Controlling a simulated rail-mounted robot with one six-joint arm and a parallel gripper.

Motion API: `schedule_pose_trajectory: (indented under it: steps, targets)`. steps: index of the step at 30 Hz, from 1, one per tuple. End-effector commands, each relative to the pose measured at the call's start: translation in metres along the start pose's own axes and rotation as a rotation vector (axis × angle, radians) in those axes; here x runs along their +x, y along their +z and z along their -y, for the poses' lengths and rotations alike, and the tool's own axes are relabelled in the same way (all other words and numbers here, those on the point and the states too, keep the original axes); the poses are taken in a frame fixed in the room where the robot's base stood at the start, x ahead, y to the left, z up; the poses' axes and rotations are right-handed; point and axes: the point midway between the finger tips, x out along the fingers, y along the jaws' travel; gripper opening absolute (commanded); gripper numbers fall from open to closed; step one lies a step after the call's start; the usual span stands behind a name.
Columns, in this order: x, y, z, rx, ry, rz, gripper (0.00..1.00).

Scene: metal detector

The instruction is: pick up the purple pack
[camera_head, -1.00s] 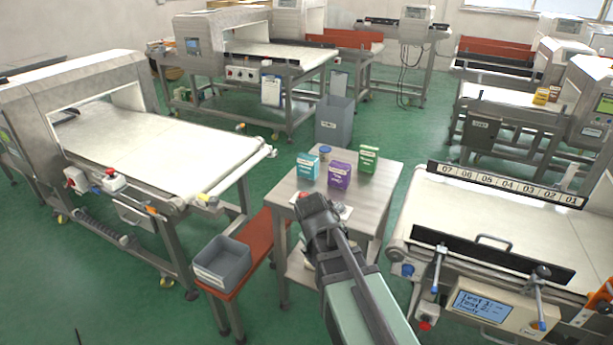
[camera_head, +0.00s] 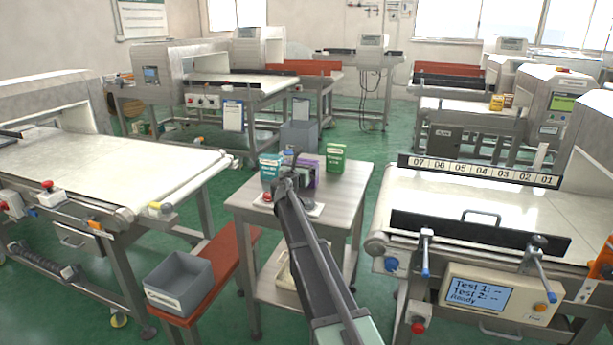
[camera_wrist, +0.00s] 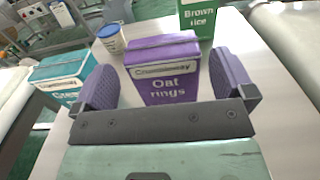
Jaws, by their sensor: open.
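The purple pack (camera_wrist: 165,72), labelled "Oat rings", stands upright on the small table (camera_head: 338,196). In the head view the purple pack (camera_head: 314,172) is partly hidden behind my gripper (camera_head: 291,174). In the wrist view my gripper (camera_wrist: 166,84) is open, with one dark finger pad on each side of the pack. Gaps show between the pads and the pack, and the pack's front face is close to the gripper.
A teal pack (camera_wrist: 66,72) stands left of the purple pack, and a green "Brown rice" pack (camera_wrist: 197,18) behind it to the right. A small blue-lidded tub (camera_wrist: 111,38) is behind left. A grey bin (camera_head: 180,283) sits on the red bench (camera_head: 224,254).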

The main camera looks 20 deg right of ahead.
Motion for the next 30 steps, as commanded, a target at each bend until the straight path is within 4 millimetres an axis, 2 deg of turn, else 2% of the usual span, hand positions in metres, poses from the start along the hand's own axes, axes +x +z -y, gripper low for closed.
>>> schedule_pose_trajectory:
  steps: [4,10,17,25,30]
  targets:
    - [0.011,0.000,0.000,0.001,-0.001,0.000,1.00]
    - [0.048,0.000,0.000,0.002,-0.001,0.000,1.00]
    - [0.051,0.000,0.001,0.002,0.000,-0.001,1.00]
    - [0.050,0.000,0.001,0.002,0.000,-0.001,0.60]
    - [0.050,0.000,0.001,0.002,-0.001,0.000,0.59]
